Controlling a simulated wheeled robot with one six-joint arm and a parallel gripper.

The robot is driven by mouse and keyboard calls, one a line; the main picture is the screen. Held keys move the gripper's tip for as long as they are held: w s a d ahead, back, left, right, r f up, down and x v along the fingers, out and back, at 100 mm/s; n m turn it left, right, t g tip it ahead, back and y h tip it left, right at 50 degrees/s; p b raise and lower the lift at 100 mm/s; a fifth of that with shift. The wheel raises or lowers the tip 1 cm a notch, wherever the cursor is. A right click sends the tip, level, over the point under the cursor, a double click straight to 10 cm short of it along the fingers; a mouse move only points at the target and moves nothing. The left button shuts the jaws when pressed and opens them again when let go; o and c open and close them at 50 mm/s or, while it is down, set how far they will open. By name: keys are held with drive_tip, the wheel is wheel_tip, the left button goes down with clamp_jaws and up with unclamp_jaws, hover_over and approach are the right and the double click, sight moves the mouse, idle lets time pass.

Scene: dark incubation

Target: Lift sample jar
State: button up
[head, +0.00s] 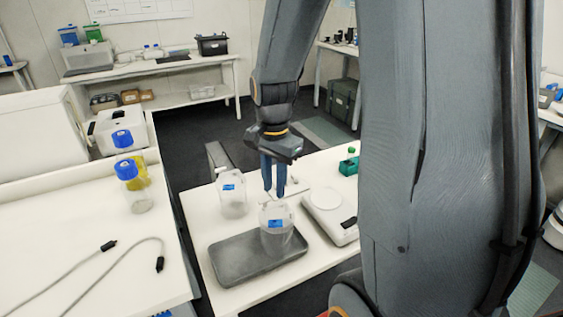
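A clear jar with a blue label (277,239) stands upright on a dark grey tray (228,262) on the white table. A second clear jar with a blue label (232,203) stands on the table behind the tray, to the left. My gripper (274,193) points down with its blue fingers above and just behind the jar on the tray. A narrow gap shows between the fingers, with nothing seen between them. The fingertips end near the top of the tray jar; I cannot tell whether they touch it. Which jar is the sample jar is not clear.
A white scale (328,212) stands right of the jars, with a green rack (349,165) behind it. The left bench holds blue-capped bottles (132,190) and grey cables (128,262). My arm hides the right part of the table.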

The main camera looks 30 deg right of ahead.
drive_tip(key=w+d+r+m+p, duration=0.1)
drive_tip(key=w+d+r+m, duration=0.15)
drive_tip(key=m, duration=0.25)
drive_tip(key=f+b, duration=0.2)
drive_tip(key=f, duration=0.1)
drive_tip(key=f+b, duration=0.2)
drive_tip(key=f, duration=0.2)
drive_tip(key=f+b, duration=0.2)
drive_tip(key=f, duration=0.2)
drive_tip(key=shift+s+d, duration=0.1)
drive_tip(key=shift+d, duration=0.2)
drive_tip(key=shift+r, duration=0.1)
clamp_jaws()
idle(0.8)
drive_tip(key=shift+r+p, duration=2.25)
drive_tip(key=shift+r, duration=0.75)
